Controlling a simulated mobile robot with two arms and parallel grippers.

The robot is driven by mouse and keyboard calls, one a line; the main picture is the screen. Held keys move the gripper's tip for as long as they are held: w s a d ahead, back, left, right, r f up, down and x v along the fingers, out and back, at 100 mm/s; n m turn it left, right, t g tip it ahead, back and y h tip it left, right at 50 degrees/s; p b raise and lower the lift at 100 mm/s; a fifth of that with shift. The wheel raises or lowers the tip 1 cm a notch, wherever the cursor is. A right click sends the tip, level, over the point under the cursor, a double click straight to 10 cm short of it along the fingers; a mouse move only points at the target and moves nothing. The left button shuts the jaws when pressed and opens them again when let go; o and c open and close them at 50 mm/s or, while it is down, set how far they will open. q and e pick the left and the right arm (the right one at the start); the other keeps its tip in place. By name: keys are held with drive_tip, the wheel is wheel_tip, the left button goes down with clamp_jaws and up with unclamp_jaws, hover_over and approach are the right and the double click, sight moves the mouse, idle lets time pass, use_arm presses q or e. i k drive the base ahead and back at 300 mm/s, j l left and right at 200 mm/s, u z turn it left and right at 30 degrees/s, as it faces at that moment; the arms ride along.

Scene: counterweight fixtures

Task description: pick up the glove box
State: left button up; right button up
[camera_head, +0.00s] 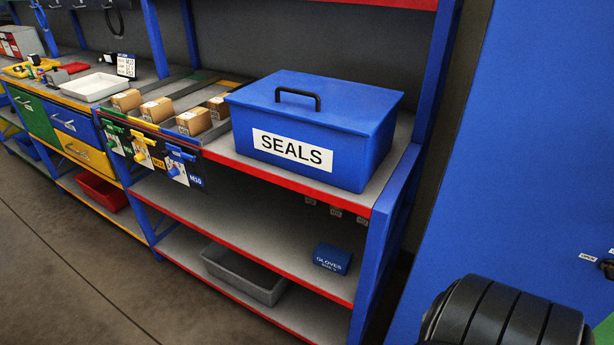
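The glove box (332,258) is a small dark blue box with white lettering that reads "GLOVES". It sits on the middle shelf (220,215), near the front edge at the right end, below the top shelf. Its printed front faces me and its back side is hidden. Neither of my grippers shows in the head view, and nothing is touching the box.
A large blue "SEALS" box (350,120) with a black handle stands on the top shelf above. A blue upright (385,245) closes the right end of the rack. A grey bin (245,275) sits on the bottom shelf. The middle shelf left of the glove box is clear.

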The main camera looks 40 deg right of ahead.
sight(331, 258)
drive_tip(key=i+z, duration=0.4)
drive_tip(key=i+j+z, duration=0.25)
drive_tip(key=z, duration=0.2)
drive_tip(key=i+j+z, duration=0.65)
drive_tip(key=z, duration=0.2)
